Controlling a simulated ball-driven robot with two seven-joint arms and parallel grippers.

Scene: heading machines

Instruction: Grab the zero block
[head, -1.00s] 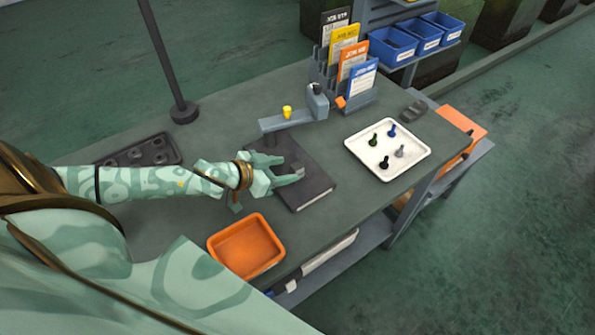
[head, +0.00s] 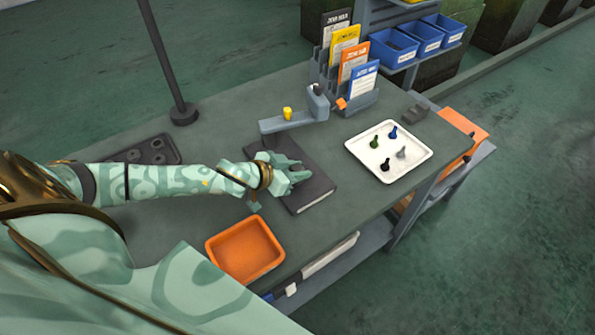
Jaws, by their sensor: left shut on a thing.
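The zero block (head: 296,168) is a small grey block on the dark flat plate (head: 318,190) under the gauge arm. It is mostly hidden by my fingers. My left gripper (head: 300,175) is over the plate, with its two fingers shut on the block from the left side. I cannot tell whether the block still touches the plate. My right gripper is not in view.
The gauge stand (head: 290,121) with a yellow knob rises behind the plate. A white tray (head: 363,158) with several small pieces lies at right. An orange bin (head: 244,249) is in front. A dark holed tray (head: 140,152) and a post (head: 183,112) are at left.

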